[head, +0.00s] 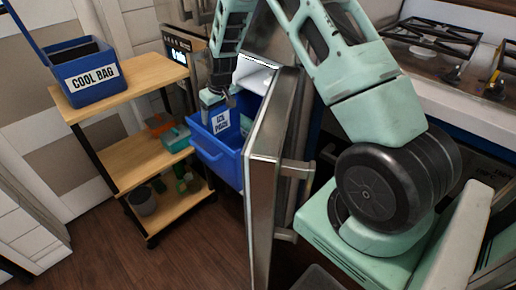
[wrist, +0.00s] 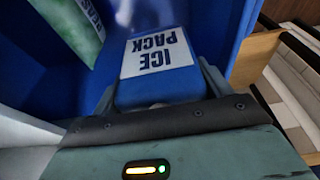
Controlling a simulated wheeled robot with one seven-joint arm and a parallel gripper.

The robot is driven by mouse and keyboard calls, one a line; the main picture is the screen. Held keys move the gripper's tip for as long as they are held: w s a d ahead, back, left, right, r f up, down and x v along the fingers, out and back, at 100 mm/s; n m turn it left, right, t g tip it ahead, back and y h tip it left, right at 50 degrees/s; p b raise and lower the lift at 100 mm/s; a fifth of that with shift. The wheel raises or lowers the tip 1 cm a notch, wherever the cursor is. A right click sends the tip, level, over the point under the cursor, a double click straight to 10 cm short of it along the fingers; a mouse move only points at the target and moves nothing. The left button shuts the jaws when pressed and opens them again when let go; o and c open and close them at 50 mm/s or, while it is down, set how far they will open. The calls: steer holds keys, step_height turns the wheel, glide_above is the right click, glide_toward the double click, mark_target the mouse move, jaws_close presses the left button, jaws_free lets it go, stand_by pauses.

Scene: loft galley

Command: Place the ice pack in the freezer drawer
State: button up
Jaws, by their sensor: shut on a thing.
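The blue ice pack (head: 220,119) with a white "ICE PACK" label is in my gripper (head: 216,95), upright over or within the open top of the blue freezer drawer (head: 218,157). In the wrist view the ice pack (wrist: 160,62) sits between the two fingers of my gripper (wrist: 158,92), which is shut on it. The drawer's blue walls (wrist: 225,35) surround it there. Whether the pack touches the drawer floor cannot be told. The drawer is pulled out from the freezer, beside the open steel door (head: 268,165).
A pale green bag (wrist: 75,22) lies in the drawer near the pack. A wooden shelf cart (head: 140,75) stands left, with a blue cool bag (head: 88,88) on top. The open door stands close to the drawer's right. Floor (head: 180,262) in front is clear.

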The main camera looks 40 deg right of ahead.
step_height(320, 180, down, 11)
steer(key=shift+w+r+b, duration=0.1)
steer(key=shift+b, duration=0.65)
steer(key=shift+f, duration=0.2)
steer(key=o, duration=1.3)
